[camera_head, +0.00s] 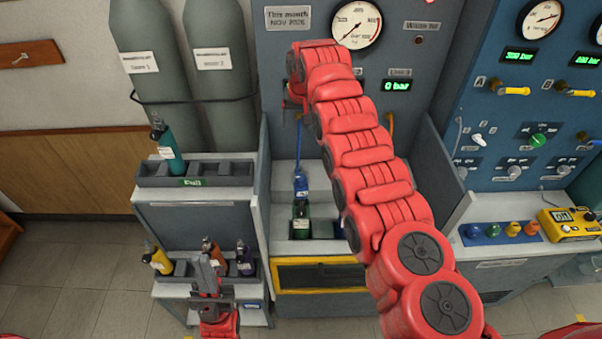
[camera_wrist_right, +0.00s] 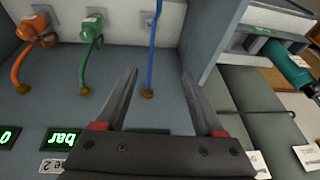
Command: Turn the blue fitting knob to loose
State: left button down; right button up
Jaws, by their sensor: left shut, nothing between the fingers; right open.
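The blue fitting (camera_head: 300,183) hangs from a blue hose just above a green cylinder (camera_head: 301,222) standing in the bench slot. Whether it touches the cylinder is unclear, and its knob is too small to read. In the right wrist view the blue hose (camera_wrist_right: 152,48) runs from a brass port (camera_wrist_right: 147,93) out of the top edge; the fitting is out of that view. My right gripper (camera_wrist_right: 159,74) is open, with the hose between its fingers in the picture; depth is unclear. My right arm mostly hides this gripper in the head view. My left gripper (camera_head: 207,265) is shut and empty, low by the cylinder rack.
Orange (camera_wrist_right: 37,30) and green (camera_wrist_right: 92,30) fittings with hoses are beside the blue hose. A teal cylinder (camera_head: 170,155) stands in the upper rack at left; a yellow one (camera_head: 159,260) is in the lower rack. Grey side walls bound the bench bay (camera_head: 265,165).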

jog(key=s+r+g+h, duration=0.1)
jog(key=s+r+g, duration=0.3)
jog(key=s+r, duration=0.45)
jog(key=p, duration=0.4)
send_near(301, 177)
notch_tip(301, 177, down, 8)
jog(key=shift+r, duration=0.1)
jog(key=shift+a+f, duration=0.1)
jog(key=shift+f, duration=0.5)
grip_shut()
